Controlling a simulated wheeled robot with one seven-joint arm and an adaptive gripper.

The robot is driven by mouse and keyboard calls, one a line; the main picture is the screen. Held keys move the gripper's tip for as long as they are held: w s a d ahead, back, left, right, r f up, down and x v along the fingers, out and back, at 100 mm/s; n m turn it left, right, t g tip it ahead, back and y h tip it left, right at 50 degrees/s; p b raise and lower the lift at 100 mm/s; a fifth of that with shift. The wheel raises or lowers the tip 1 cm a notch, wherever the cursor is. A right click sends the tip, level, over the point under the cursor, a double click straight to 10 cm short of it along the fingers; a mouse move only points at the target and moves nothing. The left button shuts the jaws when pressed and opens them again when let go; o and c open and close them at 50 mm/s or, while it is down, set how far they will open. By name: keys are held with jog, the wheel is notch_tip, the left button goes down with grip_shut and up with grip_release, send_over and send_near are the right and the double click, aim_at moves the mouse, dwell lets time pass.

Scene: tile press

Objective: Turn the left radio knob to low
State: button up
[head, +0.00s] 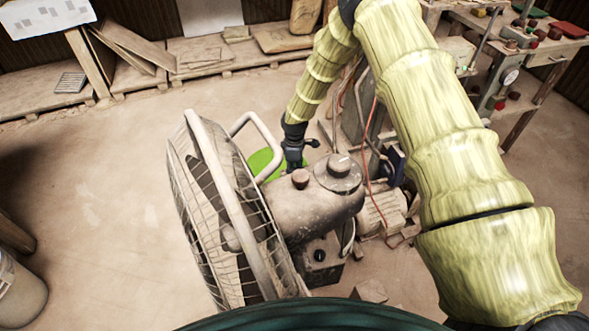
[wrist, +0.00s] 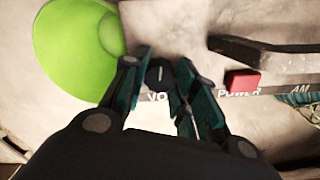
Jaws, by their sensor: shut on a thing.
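In the wrist view a small round dark knob (wrist: 159,75) with a pale pointer line sits on the pale face of the radio (wrist: 185,30). The letters "VO" show beside it, the rest hidden by my finger. My gripper (wrist: 163,58) has one finger on each side of the knob and is shut on it. The pointer line runs roughly up and down in the picture. In the head view my gripper (head: 293,156) is low behind a dusty fan, and I cannot make out the radio or the knob there.
A red button (wrist: 243,79) marked "POWER" and a dark raised bar (wrist: 265,52) lie right of the knob. A bright green round thing (wrist: 75,45) is at upper left. The fan (head: 215,210) with its motor (head: 315,205) stands close in front of my gripper. Open floor lies left.

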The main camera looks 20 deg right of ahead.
jog(key=shift+n, duration=0.9)
jog(key=shift+c, duration=0.2)
jog(key=o, duration=1.1)
jog(key=shift+c, duration=0.2)
jog(key=shift+r, duration=0.1)
notch_tip(320, 180, up, 12)
